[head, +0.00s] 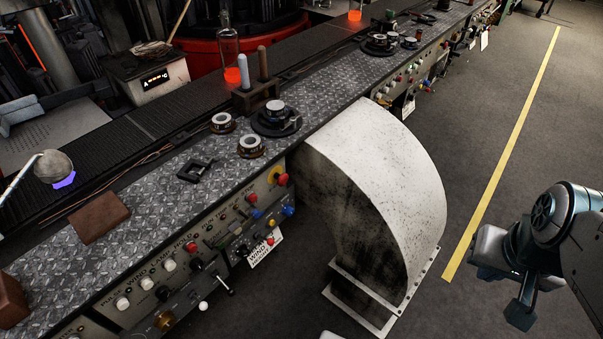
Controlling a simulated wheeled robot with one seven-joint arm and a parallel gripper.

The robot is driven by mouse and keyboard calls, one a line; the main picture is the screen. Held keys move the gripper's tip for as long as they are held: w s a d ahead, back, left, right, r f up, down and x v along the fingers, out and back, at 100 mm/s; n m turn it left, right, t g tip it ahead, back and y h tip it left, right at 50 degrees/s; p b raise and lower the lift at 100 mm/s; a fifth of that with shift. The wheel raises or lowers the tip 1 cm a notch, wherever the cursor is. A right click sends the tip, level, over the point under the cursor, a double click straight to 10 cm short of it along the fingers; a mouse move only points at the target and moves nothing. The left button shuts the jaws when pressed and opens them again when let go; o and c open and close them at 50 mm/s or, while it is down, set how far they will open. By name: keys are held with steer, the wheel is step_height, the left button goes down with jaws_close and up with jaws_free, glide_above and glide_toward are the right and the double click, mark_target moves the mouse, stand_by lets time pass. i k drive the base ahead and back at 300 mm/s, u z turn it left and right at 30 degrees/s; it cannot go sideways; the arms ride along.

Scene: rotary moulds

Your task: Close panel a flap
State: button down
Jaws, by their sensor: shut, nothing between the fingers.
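A control panel (165,285) with knobs, buttons and a lever runs along the front of the metal bench at the lower left in the head view. A second control panel (425,80) is farther along the same bench, beyond the white curved housing. Small dark boxes with knobs (255,237) stick out from the nearer panel. I cannot tell which part is the panel a flap, or whether it is open. My gripper (508,285) is at the right edge, over the floor, well apart from both panels. It is shut and empty.
The white curved housing (385,165) stands out from the bench between the panels and my gripper. Grey floor with a yellow line (505,150) is clear on the right.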

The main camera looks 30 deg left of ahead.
mark_target(236, 225)
steer(key=z, duration=1.1)
steer(key=k, duration=1.1)
steer(key=u, duration=2.2)
steer(key=i, duration=0.45)
steer(key=z, duration=0.05)
steer(key=k, duration=0.45)
steer(key=z, duration=0.55)
steer(key=i, duration=0.95)
steer(key=u, duration=0.75)
